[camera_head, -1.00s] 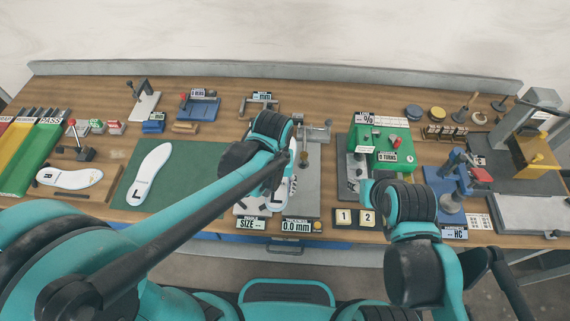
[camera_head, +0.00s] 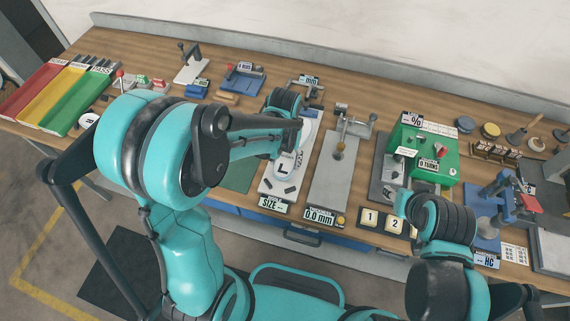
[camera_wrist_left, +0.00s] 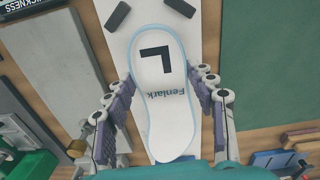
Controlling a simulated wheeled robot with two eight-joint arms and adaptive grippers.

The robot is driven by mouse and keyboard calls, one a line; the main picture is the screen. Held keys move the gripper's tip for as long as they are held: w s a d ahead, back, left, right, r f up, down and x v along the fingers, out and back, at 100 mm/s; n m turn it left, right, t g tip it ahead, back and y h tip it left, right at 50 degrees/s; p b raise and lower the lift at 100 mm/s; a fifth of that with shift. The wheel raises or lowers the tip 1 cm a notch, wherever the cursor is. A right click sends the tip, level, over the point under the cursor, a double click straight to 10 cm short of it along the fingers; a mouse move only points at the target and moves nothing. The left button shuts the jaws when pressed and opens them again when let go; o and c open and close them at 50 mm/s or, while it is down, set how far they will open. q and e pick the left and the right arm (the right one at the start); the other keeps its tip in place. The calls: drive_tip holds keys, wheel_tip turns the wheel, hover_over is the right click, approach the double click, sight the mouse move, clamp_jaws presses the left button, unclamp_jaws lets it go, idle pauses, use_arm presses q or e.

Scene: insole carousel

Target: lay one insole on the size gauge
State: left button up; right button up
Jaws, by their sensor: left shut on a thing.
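A white insole with a pale blue rim and a black L (camera_head: 287,165) is over the size gauge (camera_head: 265,188), a pale plate with a SIZE label. In the left wrist view the insole (camera_wrist_left: 163,125) lies lengthwise along the gauge plate (camera_wrist_left: 116,45), near two dark blocks at its far end. Whether it rests fully on the plate I cannot tell. My left gripper (camera_wrist_left: 165,100) is shut on the insole, one finger along each side edge. In the head view my left arm hides the fingers and part of the insole. My right gripper is not in view.
A grey gauge with a 0.0 mm display (camera_head: 327,185) stands right of the size gauge, and a green machine (camera_head: 425,150) beyond it. A green mat (camera_head: 237,176) is left of it, mostly behind my arm. Coloured trays (camera_head: 75,100) stand at the far left.

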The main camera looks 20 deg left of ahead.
use_arm(q)
wheel_tip(320, 180, down, 2)
drive_tip(key=shift+f, duration=0.2)
drive_tip(key=shift+f+b, duration=0.15)
drive_tip(key=shift+b, duration=0.3)
drive_tip(key=o, duration=1.1)
